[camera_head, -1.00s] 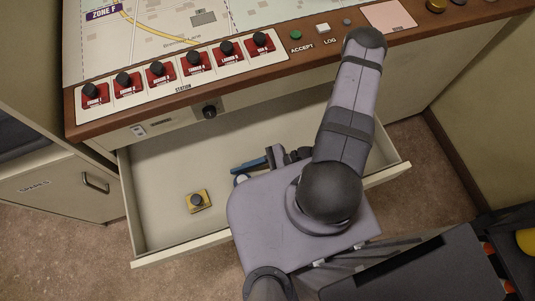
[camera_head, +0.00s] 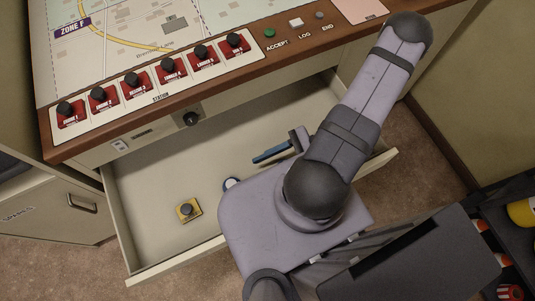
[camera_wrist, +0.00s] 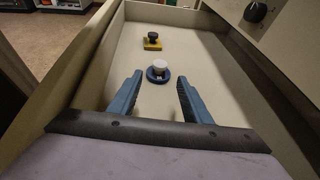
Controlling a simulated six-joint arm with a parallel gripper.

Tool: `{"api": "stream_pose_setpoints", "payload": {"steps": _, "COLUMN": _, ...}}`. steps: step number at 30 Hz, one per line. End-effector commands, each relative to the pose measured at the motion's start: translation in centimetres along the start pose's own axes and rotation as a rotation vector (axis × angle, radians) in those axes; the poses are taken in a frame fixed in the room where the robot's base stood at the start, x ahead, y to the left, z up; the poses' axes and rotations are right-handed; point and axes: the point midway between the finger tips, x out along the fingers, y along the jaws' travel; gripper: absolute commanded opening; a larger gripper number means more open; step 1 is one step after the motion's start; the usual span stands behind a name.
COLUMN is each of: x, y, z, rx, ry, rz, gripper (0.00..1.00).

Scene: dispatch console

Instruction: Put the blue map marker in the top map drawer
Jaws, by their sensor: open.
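The blue map marker (camera_wrist: 158,74), a round blue base with a pale knob, stands upright on the floor of the open top map drawer (camera_head: 160,170). In the head view the marker (camera_head: 231,184) shows beside my arm, partly hidden. My gripper (camera_wrist: 160,92) is open and empty, with its two blue fingers pointing toward the marker and apart from it. In the head view one finger of my gripper (camera_head: 272,153) shows over the drawer; the rest is behind my arm.
A yellow square marker with a black knob (camera_head: 188,210) stands in the same drawer, beyond the blue one in the wrist view. The console with red station switches (camera_head: 135,84) overhangs the drawer's back. A dark knob (camera_head: 191,119) sits on the panel below it. The drawer's left part is mostly clear.

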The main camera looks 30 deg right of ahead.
Motion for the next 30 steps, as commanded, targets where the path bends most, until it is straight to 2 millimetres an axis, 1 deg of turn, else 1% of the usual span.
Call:
{"api": "stream_pose_setpoints", "payload": {"steps": 5, "x": -0.3, "y": 0.0, "z": 0.1, "rx": -0.006, "ry": 0.006, "rz": 0.007, "gripper": 0.44}}
{"api": "stream_pose_setpoints", "payload": {"steps": 8, "x": -0.5, "y": 0.1, "z": 0.3, "rx": -0.033, "ry": 0.029, "rz": 0.042, "gripper": 0.44}}
{"api": "stream_pose_setpoints", "payload": {"steps": 11, "x": -1.0, "y": 0.1, "z": 0.8, "rx": -0.094, "ry": 0.078, "rz": 0.114, "gripper": 0.44}}
{"api": "stream_pose_setpoints", "payload": {"steps": 14, "x": -1.8, "y": 0.2, "z": 1.5, "rx": -0.190, "ry": 0.154, "rz": 0.223, "gripper": 0.44}}
{"api": "stream_pose_setpoints", "payload": {"steps": 19, "x": -3.5, "y": -0.2, "z": 3.2, "rx": -0.422, "ry": 0.323, "rz": 0.456, "gripper": 0.44}}
{"api": "stream_pose_setpoints", "payload": {"steps": 23, "x": -4.7, "y": -1.1, "z": 4.9, "rx": -0.627, "ry": 0.456, "rz": 0.626, "gripper": 0.44}}
{"api": "stream_pose_setpoints", "payload": {"steps": 27, "x": -5.7, "y": -2.6, "z": 7.0, "rx": -0.866, "ry": 0.596, "rz": 0.783, "gripper": 0.44}}
{"api": "stream_pose_setpoints", "payload": {"steps": 30, "x": -6.0, "y": -3.7, "z": 8.7, "rx": -1.036, "ry": 0.684, "rz": 0.872, "gripper": 0.44}}
